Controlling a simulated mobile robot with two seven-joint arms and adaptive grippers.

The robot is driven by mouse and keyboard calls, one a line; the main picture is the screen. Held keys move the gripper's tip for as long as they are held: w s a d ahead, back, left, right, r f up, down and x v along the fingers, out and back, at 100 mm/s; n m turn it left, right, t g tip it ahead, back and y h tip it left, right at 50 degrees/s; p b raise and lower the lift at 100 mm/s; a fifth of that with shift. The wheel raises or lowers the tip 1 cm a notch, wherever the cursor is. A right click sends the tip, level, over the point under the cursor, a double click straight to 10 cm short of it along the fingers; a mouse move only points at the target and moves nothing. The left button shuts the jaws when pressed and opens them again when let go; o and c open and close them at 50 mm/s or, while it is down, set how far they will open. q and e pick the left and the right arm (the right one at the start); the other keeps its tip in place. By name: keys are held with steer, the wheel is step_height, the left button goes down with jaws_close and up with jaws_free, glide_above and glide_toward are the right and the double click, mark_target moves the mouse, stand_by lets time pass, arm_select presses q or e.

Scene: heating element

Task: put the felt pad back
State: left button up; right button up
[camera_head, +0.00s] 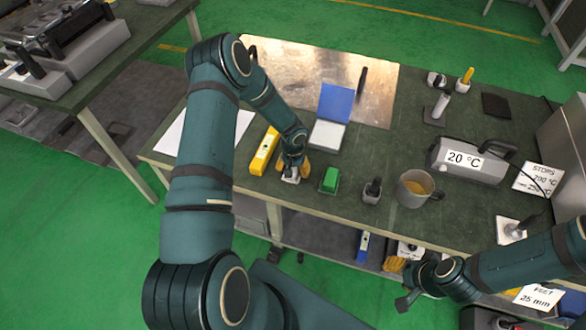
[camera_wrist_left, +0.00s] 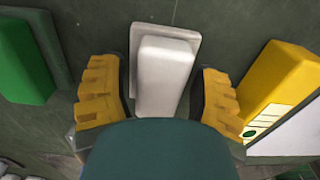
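My left gripper (camera_head: 291,172) is low over the front of the green-topped bench (camera_head: 395,222). In the left wrist view its yellow-padded fingers (camera_wrist_left: 161,95) are open, one on each side of a whitish block (camera_wrist_left: 165,72) on a pale base; small gaps show, and its near end is hidden behind my gripper. The block also shows below the gripper in the head view (camera_head: 291,178). A card that seems to read "FELT 25 mm" (camera_head: 538,297) is at the lower right, partly behind my right arm. My right gripper (camera_head: 410,298) hangs in front of the bench; its fingers are unclear.
A green block (camera_head: 330,180) and a yellow level (camera_head: 264,152) flank my left gripper closely. A blue-lidded box (camera_head: 335,103), a dark-handled tool (camera_head: 372,190), a mug (camera_head: 412,190) and a "20 °C" device (camera_head: 470,160) stand nearby. A dark flat square (camera_head: 496,106) lies at the back right.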

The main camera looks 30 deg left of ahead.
stand_by(0.3)
arm_select(q)
steer(key=shift+r, duration=0.25)
step_height(320, 180, up, 12)
steer(key=p, duration=0.3)
steer(key=s+d+f+h, duration=0.1)
steer(key=s+d+h, duration=0.1)
steer(key=s+d, duration=0.7)
steer(key=s+d+f+m+t+h, duration=0.1)
steer(key=s+d+h, duration=0.1)
steer(key=s+d, duration=0.6)
steer(key=d, duration=0.5)
steer(key=shift+s+t, duration=0.3)
steer(key=shift+s, duration=0.1)
